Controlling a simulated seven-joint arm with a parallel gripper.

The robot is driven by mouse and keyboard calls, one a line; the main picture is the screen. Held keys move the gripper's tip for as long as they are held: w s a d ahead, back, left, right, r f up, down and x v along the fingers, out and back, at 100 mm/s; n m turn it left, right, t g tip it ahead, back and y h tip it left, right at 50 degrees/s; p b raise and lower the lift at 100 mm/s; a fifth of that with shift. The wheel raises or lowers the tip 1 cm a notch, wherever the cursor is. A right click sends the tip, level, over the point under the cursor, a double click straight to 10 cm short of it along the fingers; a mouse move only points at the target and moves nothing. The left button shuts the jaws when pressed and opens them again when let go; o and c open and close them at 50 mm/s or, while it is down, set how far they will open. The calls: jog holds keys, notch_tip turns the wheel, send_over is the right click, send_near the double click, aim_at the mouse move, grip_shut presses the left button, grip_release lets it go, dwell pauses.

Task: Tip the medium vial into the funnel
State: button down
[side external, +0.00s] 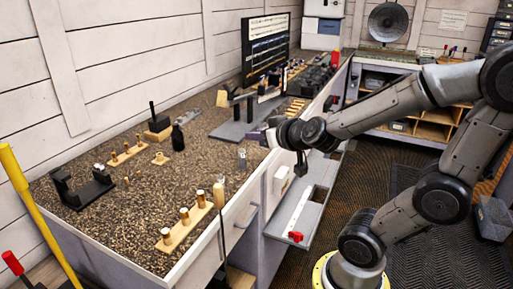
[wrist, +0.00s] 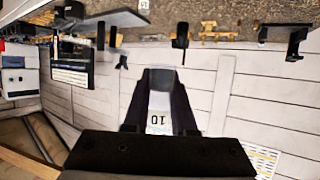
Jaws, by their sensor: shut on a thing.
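My gripper (wrist: 158,98) is shut on a clear vial (wrist: 160,78) with a white label reading 10, seen between its dark fingers in the wrist view. The wrist view looks upside down, with the bench along its top. In the side view my gripper (side external: 270,136) is over the bench's right edge, and the held vial is too small to make out there. A clear upright vessel (side external: 241,158) stands on the bench near that edge. A small label reading 15 (wrist: 143,5) shows at the top of the wrist view. I cannot clearly identify the funnel.
The bench middle is mostly clear.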

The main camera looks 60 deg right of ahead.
notch_tip(320, 180, up, 6)
jog(key=s+a+n+t+y, duration=0.1)
jog(key=s+a, duration=0.1)
jog(key=a, duration=0.6)
jog(key=s+a+n+y, duration=0.1)
jog(key=s+a, duration=0.2)
jog(key=a, duration=0.5)
notch_tip(320, 180, down, 34)
jog(key=shift+w+d+f, duration=0.15)
jog(key=shift+w+d, duration=0.05)
jog(key=shift+w, duration=0.05)
dwell(0.4)
dwell(0.3)
